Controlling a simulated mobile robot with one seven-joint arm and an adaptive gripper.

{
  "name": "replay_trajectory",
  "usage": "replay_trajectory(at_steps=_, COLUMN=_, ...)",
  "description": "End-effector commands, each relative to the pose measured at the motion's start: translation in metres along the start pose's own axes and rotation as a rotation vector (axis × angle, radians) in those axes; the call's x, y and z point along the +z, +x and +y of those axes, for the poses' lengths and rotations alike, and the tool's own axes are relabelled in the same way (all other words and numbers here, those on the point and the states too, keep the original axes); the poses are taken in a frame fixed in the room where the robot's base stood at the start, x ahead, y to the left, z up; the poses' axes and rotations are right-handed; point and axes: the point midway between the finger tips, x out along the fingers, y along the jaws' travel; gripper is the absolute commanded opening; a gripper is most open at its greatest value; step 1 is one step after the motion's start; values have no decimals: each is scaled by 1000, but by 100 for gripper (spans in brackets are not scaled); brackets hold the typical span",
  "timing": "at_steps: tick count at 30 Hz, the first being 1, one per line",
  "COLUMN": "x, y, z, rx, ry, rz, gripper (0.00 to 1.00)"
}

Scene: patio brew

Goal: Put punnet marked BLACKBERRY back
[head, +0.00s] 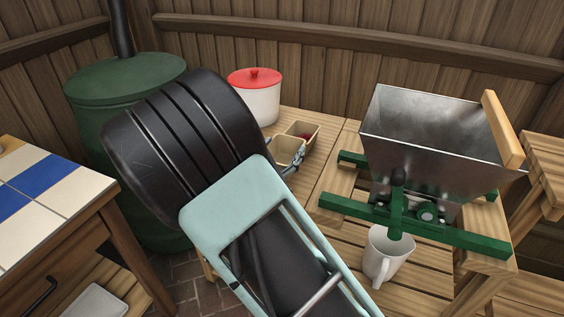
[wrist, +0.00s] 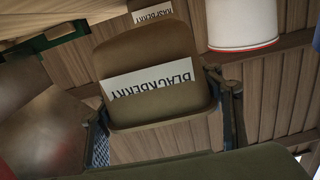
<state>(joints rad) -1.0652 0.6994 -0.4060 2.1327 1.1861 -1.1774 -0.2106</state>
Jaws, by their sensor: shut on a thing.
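The punnet marked BLACKBERRY (wrist: 120,62) is a brown punnet with a white label, upside down in the wrist view. My gripper (wrist: 168,125) has one finger at each side of it and is shut on it. In the head view my gripper (head: 294,160) is partly hidden behind my arm, at the nearer punnet (head: 284,147), whose label does not show. A second punnet stands just behind, with dark red contents (head: 303,129); a RASPBERRY label (wrist: 152,13) shows past the held punnet in the wrist view. I cannot tell whether the held punnet touches the table.
A white pot with a red lid (head: 255,100) stands behind the punnets on the wooden table (head: 327,150). To the right are a metal hopper on a green frame (head: 425,140) and a white jug (head: 387,255). A green barrel (head: 95,110) and a tiled table (head: 50,195) are left.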

Motion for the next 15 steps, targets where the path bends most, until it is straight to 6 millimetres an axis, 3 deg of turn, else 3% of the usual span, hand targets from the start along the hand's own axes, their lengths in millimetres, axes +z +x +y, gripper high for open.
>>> replay_trajectory(at_steps=9, x=40, y=7, z=-5, rx=-1, ry=-2, rz=0, gripper=35)
replay_trajectory(at_steps=15, x=39, y=7, z=-5, rx=0, ry=0, rz=0, gripper=35)
